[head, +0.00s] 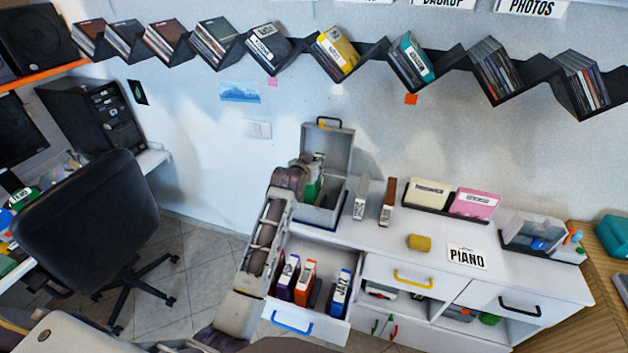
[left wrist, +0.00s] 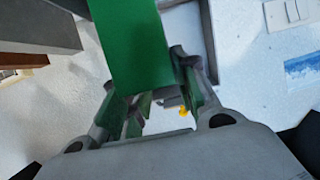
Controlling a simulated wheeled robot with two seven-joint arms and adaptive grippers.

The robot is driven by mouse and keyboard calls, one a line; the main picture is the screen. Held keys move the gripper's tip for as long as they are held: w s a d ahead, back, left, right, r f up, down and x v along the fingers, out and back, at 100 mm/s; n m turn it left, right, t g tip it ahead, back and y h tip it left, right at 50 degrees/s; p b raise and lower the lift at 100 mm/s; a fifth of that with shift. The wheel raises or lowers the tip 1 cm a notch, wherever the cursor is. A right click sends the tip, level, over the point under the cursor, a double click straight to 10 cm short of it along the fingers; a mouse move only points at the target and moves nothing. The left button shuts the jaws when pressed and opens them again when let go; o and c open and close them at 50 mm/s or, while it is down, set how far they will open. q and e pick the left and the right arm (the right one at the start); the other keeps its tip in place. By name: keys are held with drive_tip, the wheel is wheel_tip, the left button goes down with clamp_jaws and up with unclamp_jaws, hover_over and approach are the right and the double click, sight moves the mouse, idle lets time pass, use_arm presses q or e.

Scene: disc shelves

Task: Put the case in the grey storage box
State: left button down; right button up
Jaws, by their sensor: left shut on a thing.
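The grey storage box (head: 321,217) stands at the left end of the white cabinet top with its lid (head: 340,146) raised. A green case (head: 313,187) is at the box opening, partly hidden by my left gripper (head: 307,176); how deep it sits is unclear. In the left wrist view the green case (left wrist: 130,42) is between the two fingers of the left gripper (left wrist: 155,95), which is shut on it. A grey edge (left wrist: 216,45), seemingly of the box, runs beside it. My right gripper is not in view.
A grey case (head: 360,196) and a brown case (head: 387,201) stand right of the box. An open drawer (head: 303,322) below holds purple, orange and blue cases. A yellow block (head: 419,242) and PIANO card (head: 467,256) lie on top. The zigzag shelf (head: 375,52) hangs above.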

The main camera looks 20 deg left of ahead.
use_arm(q)
drive_tip(key=shift+f, duration=1.1)
drive_tip(key=shift+f, duration=2.05)
drive_tip(key=c, duration=1.1)
unclamp_jaws()
drive_tip(key=shift+s, duration=0.1)
drive_tip(key=v, duration=1.2)
